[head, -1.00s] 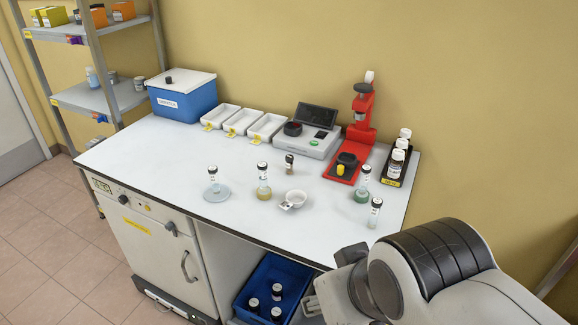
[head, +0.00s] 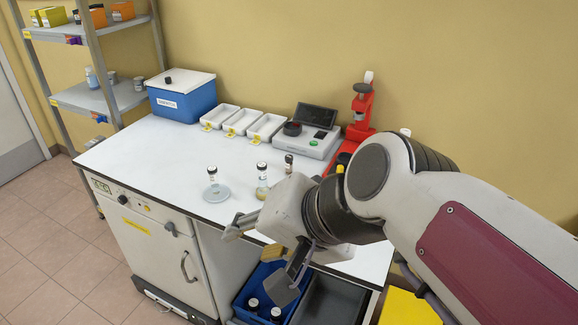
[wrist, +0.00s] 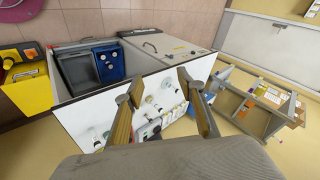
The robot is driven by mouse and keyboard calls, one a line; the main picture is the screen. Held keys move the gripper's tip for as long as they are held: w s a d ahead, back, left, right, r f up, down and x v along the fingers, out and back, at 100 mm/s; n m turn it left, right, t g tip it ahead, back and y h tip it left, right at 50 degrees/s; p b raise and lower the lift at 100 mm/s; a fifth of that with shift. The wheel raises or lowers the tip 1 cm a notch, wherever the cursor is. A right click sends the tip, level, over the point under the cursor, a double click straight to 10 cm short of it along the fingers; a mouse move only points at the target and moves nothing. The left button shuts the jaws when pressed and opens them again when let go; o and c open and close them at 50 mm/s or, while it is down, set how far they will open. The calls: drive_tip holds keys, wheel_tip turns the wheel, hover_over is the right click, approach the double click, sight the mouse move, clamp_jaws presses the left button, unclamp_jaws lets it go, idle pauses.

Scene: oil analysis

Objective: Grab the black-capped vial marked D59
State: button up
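Several black-capped vials are in view, but their labels are too small to read, so I cannot tell which is D59. In the head view, one vial (head: 212,175) stands in a round dish, one (head: 262,178) stands further right, and a smaller one (head: 289,162) is behind. Black-capped vials (head: 253,304) also sit in the blue bin (head: 240,301) under the table. My gripper (head: 262,257) is open and empty near the table's front edge, above the bin. In the wrist view its fingers (wrist: 153,90) are spread, with the white tabletop beyond.
On the white table (head: 150,160) stand a blue box (head: 185,105), white trays (head: 242,121), a grey instrument (head: 308,140) and a red stand (head: 362,108). My arm hides the table's right part. A grey bin (head: 330,300) is beside the blue bin. The left tabletop is clear.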

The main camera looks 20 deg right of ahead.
drive_tip(key=w+a+r+m+t+y, duration=0.15)
drive_tip(key=w+r+m, duration=0.25)
drive_tip(key=w, duration=0.4)
drive_tip(key=w+a+r+m+t+y, duration=0.15)
drive_tip(key=w+r+m, duration=0.25)
drive_tip(key=w, duration=0.4)
drive_tip(key=m+t+h, duration=0.3)
drive_tip(key=m, duration=1.4)
hover_over(289, 161)
drive_tip(key=s+a, duration=0.3)
drive_tip(key=s, duration=0.3)
wheel_tip(289, 161, down, 22)
drive_tip(key=shift+m+h, duration=0.3)
drive_tip(key=shift+m, duration=0.5)
drive_tip(key=d+f, duration=0.1)
drive_tip(key=f, duration=0.2)
drive_tip(key=d+f, duration=0.2)
drive_tip(key=f, duration=0.1)
drive_tip(key=d+f, duration=0.1)
drive_tip(key=f, duration=0.2)
drive_tip(key=shift+w+d+f, duration=0.15)
drive_tip(key=shift+w+d, duration=0.15)
drive_tip(key=shift+w, duration=0.1)
